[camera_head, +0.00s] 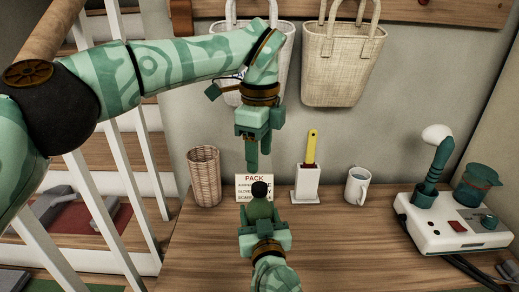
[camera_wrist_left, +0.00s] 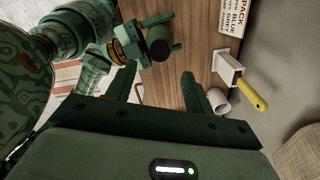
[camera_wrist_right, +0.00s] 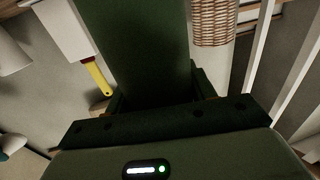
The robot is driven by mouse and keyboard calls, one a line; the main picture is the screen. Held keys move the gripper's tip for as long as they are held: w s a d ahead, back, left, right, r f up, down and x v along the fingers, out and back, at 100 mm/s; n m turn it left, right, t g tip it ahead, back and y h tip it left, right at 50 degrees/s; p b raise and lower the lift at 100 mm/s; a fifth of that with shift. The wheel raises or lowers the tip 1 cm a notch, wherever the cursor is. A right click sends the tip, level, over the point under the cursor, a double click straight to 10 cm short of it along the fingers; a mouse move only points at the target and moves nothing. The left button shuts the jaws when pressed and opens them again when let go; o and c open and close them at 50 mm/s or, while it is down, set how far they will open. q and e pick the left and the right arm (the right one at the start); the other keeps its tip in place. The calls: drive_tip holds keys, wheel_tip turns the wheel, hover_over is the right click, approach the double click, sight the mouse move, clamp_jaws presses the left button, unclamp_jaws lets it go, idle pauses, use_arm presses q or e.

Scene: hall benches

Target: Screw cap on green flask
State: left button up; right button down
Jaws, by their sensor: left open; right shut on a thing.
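The green flask (camera_head: 260,208) stands upright in the middle of the head view, with a black cap (camera_head: 260,189) at its top. How tightly the cap sits I cannot tell. My right gripper (camera_head: 263,232) is shut around the flask's lower part. The flask's dark green side (camera_wrist_right: 148,45) fills the middle of the right wrist view. My left gripper (camera_head: 253,152) is open and empty, pointing down above the cap, apart from it. In the left wrist view, the cap (camera_wrist_left: 158,46) lies beyond the open fingers (camera_wrist_left: 159,80).
Behind the flask are a sign (camera_head: 251,180), a woven basket (camera_head: 205,178), a white holder (camera_head: 304,184) with a yellow handle (camera_head: 312,148), and a mug (camera_head: 357,186). A white device (camera_head: 440,230) stands right. White railings (camera_head: 98,130) stand left. The front bench top (camera_head: 335,250) is clear.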

sight(259, 186)
use_arm(q)
drive_tip(key=shift+f, duration=4.05)
drive_tip(key=shift+c, duration=0.3)
drive_tip(key=c, duration=1)
drive_tip(key=shift+o, duration=0.2)
